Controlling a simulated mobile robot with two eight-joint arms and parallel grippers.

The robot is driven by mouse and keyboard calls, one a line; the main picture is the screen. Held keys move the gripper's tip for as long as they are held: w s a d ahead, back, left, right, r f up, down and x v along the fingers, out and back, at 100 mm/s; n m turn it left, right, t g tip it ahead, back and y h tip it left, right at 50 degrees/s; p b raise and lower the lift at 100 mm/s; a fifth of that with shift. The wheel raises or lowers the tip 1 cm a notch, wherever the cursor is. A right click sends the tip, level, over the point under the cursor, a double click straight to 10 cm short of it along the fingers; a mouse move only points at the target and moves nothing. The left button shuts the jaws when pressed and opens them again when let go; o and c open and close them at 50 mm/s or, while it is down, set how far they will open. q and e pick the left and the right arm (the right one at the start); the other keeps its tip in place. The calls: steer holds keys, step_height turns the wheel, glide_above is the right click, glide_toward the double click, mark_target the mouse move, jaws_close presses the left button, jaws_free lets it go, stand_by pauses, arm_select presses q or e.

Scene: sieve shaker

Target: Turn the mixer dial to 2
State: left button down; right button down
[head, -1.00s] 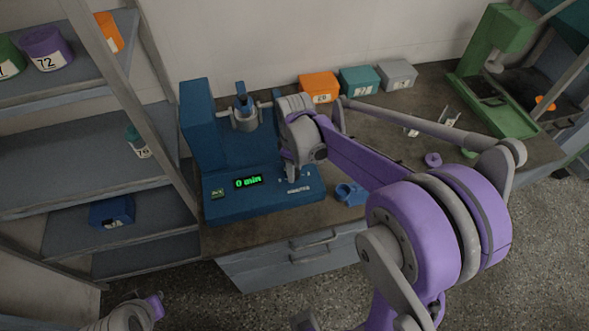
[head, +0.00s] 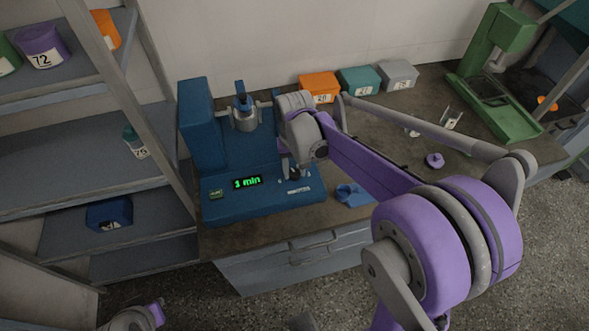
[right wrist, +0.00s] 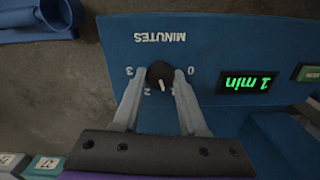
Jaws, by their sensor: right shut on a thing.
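The blue mixer (head: 222,140) stands on the bench. Its green display (head: 247,183) reads 1 min, clearest in the right wrist view (right wrist: 247,84), where it is upside down. The black dial (right wrist: 159,74) is on the mixer's front panel, with marks 0 to 3 around it. Its white pointer lies between 1 and 2. My right gripper (right wrist: 160,82) is shut on the dial, one finger on each side. In the head view the gripper (head: 296,174) is over the panel's right part and hides most of the dial. My left gripper's jaws are not seen.
Orange (head: 320,86), teal (head: 358,80) and grey (head: 397,75) boxes stand along the wall. A small blue part (head: 350,194) lies right of the mixer. A green press (head: 500,95) stands at the right. Shelves (head: 110,160) rise close on the left.

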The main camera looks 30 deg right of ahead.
mark_target(294, 173)
steer(key=m, duration=0.4)
steer(key=shift+m, duration=0.3)
steer(key=shift+m+b, duration=0.35)
steer(key=shift+m, duration=1.95)
steer(key=shift+c, duration=2.2)
jaws_free()
step_height(294, 173, up, 11)
steer(key=shift+p, duration=0.45)
